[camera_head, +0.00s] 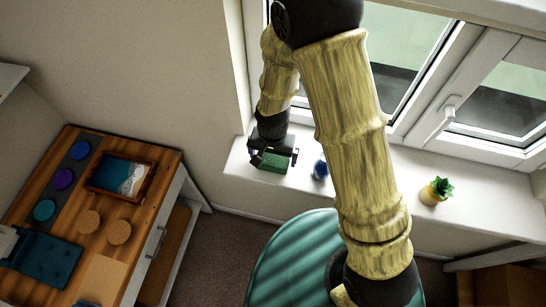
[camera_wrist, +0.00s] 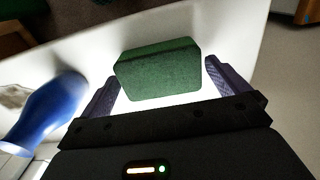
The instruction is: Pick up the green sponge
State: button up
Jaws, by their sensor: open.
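The green sponge (camera_head: 270,162) lies on the white windowsill (camera_head: 395,205). My gripper (camera_head: 273,152) is at the sponge, above the left end of the sill. In the wrist view the green sponge (camera_wrist: 158,72) is a block with its near edge between the two open fingers of my gripper (camera_wrist: 160,85). Gaps show between the sponge and both fingers, wider on the left than might be a touch. The sponge's underside is hidden.
A blue vase-like object (camera_wrist: 45,112) stands close to the left finger; it shows on the sill (camera_head: 320,168) too. A wooden workbench (camera_head: 120,205) with coasters and a tray is at the left.

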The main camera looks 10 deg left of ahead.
jog(key=shift+f, duration=0.7)
jog(key=c, duration=0.8)
